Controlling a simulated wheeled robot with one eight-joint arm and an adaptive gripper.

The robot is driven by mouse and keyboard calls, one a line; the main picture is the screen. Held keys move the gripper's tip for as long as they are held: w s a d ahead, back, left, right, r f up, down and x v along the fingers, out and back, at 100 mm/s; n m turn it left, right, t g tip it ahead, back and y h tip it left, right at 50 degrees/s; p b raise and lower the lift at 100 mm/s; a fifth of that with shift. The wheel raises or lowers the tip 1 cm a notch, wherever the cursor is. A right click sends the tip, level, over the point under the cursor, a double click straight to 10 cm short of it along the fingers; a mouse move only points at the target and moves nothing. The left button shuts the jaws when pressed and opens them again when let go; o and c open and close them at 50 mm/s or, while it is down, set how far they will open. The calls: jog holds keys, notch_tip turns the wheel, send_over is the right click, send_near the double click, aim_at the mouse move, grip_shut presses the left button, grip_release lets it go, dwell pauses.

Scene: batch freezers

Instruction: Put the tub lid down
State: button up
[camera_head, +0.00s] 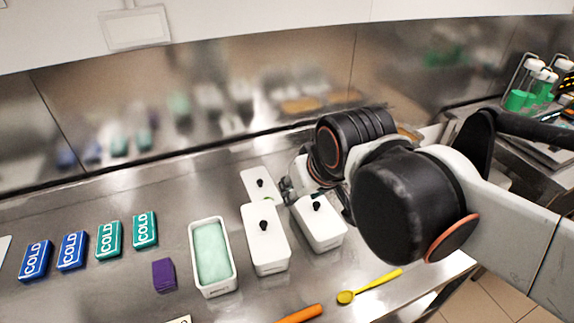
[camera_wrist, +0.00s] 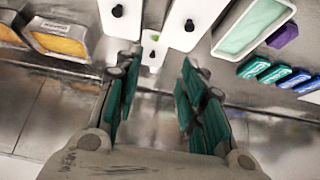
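A white tub lid with a black knob (camera_head: 259,183) lies flat on the steel counter, behind the lidded white tubs. In the wrist view the lid (camera_wrist: 152,58) shows just beyond the fingertips, partly cut by a finger. My gripper (camera_head: 288,190) is beside the lid, at its right. In the wrist view my gripper (camera_wrist: 160,75) has its green-padded fingers spread, with nothing between them. An open tub of mint gelato (camera_head: 212,255) stands at the front left. Two white tubs with knobbed lids, a left one (camera_head: 265,245) and a right one (camera_head: 320,228), stand beside it.
Blue and teal cold packs (camera_head: 72,250) and a purple block (camera_head: 164,274) lie at left. A yellow spoon (camera_head: 368,287) and an orange-handled tool (camera_head: 300,314) lie near the front edge. Orange-filled tubs (camera_wrist: 62,42) show in the wrist view. A steel wall (camera_head: 200,110) stands behind.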

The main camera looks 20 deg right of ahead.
jog(key=shift+s+f+t, duration=0.15)
jog(key=shift+s+f, duration=0.2)
jog(key=shift+s, duration=0.3)
jog(key=shift+s+f+t, duration=0.15)
jog(key=shift+s+f, duration=0.2)
jog(key=shift+s, duration=0.25)
